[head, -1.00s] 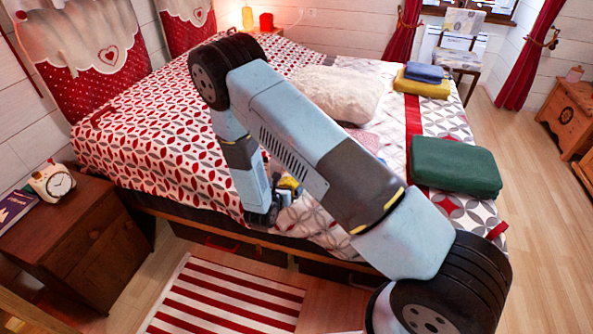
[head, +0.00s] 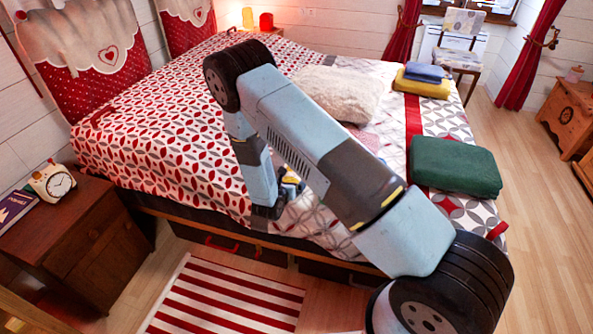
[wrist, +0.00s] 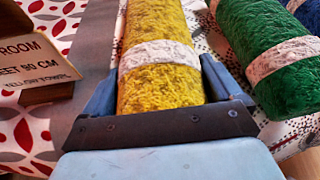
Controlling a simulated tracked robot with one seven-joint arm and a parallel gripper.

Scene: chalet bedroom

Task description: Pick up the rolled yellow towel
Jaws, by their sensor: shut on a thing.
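The rolled yellow towel (wrist: 158,85), with a white band around it, lies lengthwise between the two fingers of my gripper (wrist: 160,72) in the wrist view. A finger presses along each side, and the jaws are shut on the towel. The near end of the roll is hidden behind the gripper's dark crossbar. In the head view my arm reaches down over the near part of the bed, and its own links largely hide the gripper and towel.
A rolled green towel (wrist: 270,60) lies close on the right, with a blue roll (wrist: 305,14) beyond it. A lettered card (wrist: 35,60) stands on the left. On the bed (head: 165,150) are a folded green towel (head: 455,166) and a cream pillow (head: 335,93). A nightstand (head: 95,250) is left.

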